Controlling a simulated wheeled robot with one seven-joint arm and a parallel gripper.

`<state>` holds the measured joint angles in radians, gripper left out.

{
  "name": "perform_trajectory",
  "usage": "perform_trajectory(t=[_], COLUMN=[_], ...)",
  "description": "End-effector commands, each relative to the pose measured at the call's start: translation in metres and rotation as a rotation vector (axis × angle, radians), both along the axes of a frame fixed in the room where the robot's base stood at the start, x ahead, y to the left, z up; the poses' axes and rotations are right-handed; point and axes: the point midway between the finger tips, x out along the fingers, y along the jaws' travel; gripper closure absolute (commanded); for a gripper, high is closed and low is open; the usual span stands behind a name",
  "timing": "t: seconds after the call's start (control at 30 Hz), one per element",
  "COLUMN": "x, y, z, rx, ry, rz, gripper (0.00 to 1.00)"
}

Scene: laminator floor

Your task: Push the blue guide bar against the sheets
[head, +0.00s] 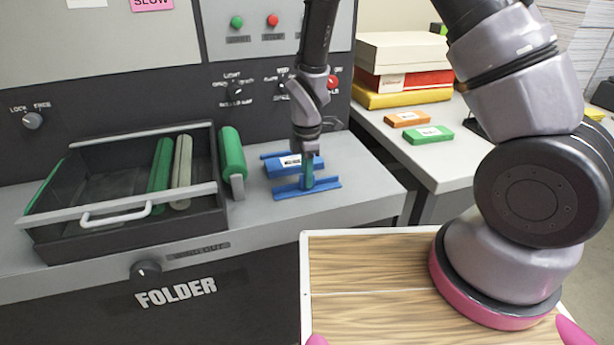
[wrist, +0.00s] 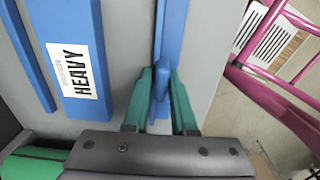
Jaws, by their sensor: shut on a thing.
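A blue guide bar (head: 325,184) lies on the grey machine top, at the front of a group of blue parts. In the wrist view the guide bar (wrist: 171,35) runs away from my gripper (wrist: 161,88), whose green fingers are shut on its raised blue grip. In the head view my gripper (head: 307,182) points straight down onto the bar. A blue block (head: 292,165) with a white label lies behind the bar; the wrist view shows this block (wrist: 73,30) labelled HEAVY. A bare grey strip separates bar and block. I cannot make out separate sheets.
A thin blue rail (wrist: 28,55) lies beyond the block. A green roller (head: 232,150) stands left of the blue parts, beside a black tray (head: 95,170) holding rollers. A side table (head: 465,160) at right holds boxes. A wood-topped surface (head: 370,290) is in front.

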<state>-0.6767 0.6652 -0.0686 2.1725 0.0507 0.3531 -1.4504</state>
Motion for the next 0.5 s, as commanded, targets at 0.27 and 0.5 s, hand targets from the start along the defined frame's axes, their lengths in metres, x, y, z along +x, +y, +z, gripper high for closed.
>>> perform_trajectory(t=[0.27,0.5], x=[-0.005,0.024], y=[-0.002,0.007], z=[-0.002,-0.002], rx=[-0.006,-0.002], ry=[0.012,0.008], rz=[0.0,-0.001], gripper=[1.0,1.0])
